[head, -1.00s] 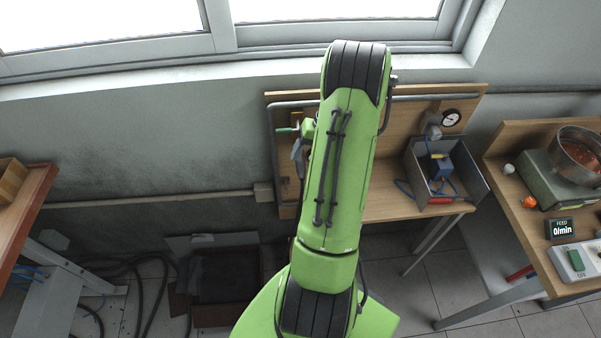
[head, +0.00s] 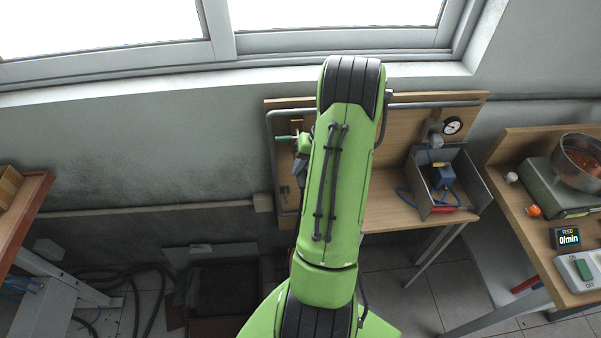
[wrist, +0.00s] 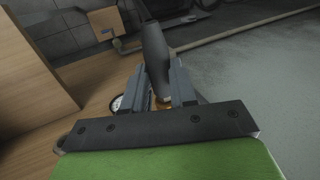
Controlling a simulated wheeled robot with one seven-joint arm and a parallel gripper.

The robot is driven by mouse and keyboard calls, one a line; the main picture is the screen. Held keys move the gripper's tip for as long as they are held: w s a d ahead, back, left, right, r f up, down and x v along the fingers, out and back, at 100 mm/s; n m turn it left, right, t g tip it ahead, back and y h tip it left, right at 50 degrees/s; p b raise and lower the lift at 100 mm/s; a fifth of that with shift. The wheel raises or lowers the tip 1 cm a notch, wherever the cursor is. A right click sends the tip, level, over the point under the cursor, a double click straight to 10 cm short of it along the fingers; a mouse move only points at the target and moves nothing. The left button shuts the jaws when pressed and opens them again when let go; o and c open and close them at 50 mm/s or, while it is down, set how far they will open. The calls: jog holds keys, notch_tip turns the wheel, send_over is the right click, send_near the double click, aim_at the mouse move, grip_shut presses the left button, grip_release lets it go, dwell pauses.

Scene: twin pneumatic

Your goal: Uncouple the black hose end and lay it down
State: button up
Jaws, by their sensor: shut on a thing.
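In the wrist view, my gripper (wrist: 160,75) is shut on a dark, tapered cylinder that appears to be the black hose end (wrist: 153,42). The cylinder sticks out beyond the fingertips. A small brass-coloured part (wrist: 163,103) shows between the fingers, nearer my palm. Whether it is joined to the hose end cannot be told. In the head view my green arm covers the middle of the wooden panel and hides most of my gripper and the hose end.
A wooden bench panel (head: 405,126) carries a grey pipe and a pressure gauge (head: 452,126). A grey open box (head: 474,184) holds a blue device (head: 443,177). A bench with a metal bowl (head: 585,160) stands at right. Bare benchtop (head: 385,212) lies left of the box.

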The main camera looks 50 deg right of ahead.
aim_at(303, 183)
grip_shut()
jog(key=shift+s+a, duration=0.25)
jog(key=shift+a, duration=0.05)
jog(key=shift+s+a+b, duration=0.3)
jog(key=shift+a+b, duration=0.05)
jog(key=shift+s+a+b, duration=0.5)
jog(key=shift+s+a, duration=0.35)
jog(key=shift+a, duration=0.05)
dwell(0.4)
jog(key=s+a+b, duration=0.1)
jog(key=s+a, duration=0.1)
jog(key=a, duration=0.1)
jog(key=shift+s, duration=0.25)
dwell(0.7)
